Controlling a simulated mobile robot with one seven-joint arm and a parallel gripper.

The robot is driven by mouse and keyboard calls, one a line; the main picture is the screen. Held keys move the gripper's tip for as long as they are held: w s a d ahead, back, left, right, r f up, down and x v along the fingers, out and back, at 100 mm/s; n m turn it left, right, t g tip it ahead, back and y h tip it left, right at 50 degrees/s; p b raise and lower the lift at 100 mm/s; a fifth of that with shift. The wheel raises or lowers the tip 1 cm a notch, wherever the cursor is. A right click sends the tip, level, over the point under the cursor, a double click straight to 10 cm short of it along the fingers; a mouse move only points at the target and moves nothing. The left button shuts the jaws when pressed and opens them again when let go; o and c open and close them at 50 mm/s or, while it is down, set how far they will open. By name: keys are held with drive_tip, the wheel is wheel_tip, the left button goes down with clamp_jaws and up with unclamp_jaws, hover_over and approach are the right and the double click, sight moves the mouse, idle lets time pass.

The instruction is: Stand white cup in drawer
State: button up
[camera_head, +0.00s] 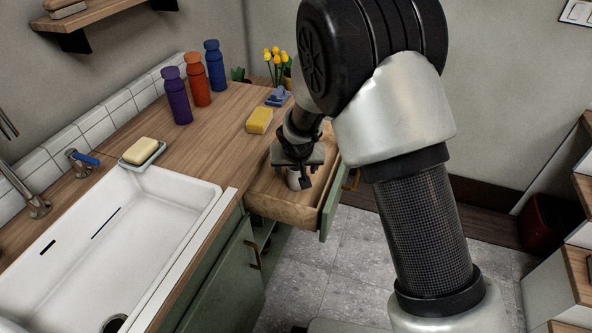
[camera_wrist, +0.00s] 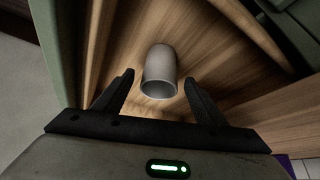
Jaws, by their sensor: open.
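The white cup (camera_wrist: 160,66) is in the open drawer (camera_head: 276,206), on its wooden floor. My gripper (camera_wrist: 159,86) is open, with one finger on each side of the cup and a gap to both. In the head view my gripper (camera_head: 298,172) is low over the drawer, and the cup (camera_head: 294,181) shows below it, partly hidden by the fingers. The drawer front (camera_head: 330,196) is green with a brass handle.
A yellow sponge (camera_head: 259,120) and a blue object (camera_head: 278,96) lie on the wooden counter. Purple (camera_head: 176,95), orange (camera_head: 196,80) and blue (camera_head: 215,66) bottles stand behind. A white sink (camera_head: 120,240) is at left.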

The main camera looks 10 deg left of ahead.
drive_tip(key=v, duration=0.7)
drive_tip(key=shift+s+r+p, duration=0.15)
drive_tip(key=shift+r+p, duration=0.15)
drive_tip(key=shift+p, duration=0.15)
drive_tip(key=s+d+r+m+h, duration=0.1)
drive_tip(key=s+d+r, duration=0.2)
drive_tip(key=d+r, duration=0.55)
drive_tip(key=s+d+r+m, duration=0.1)
drive_tip(key=s+d+r, duration=0.3)
drive_tip(key=d+r, duration=0.4)
drive_tip(key=s+d+r, duration=0.2)
drive_tip(key=s+d, duration=0.3)
drive_tip(key=s, duration=0.4)
drive_tip(key=s+d+r+m, duration=0.1)
drive_tip(key=s+d+r, duration=0.1)
drive_tip(key=s+d, duration=0.3)
drive_tip(key=s, duration=0.4)
drive_tip(key=shift+s+d+r+h, duration=0.2)
drive_tip(key=shift+s+d+h, duration=0.1)
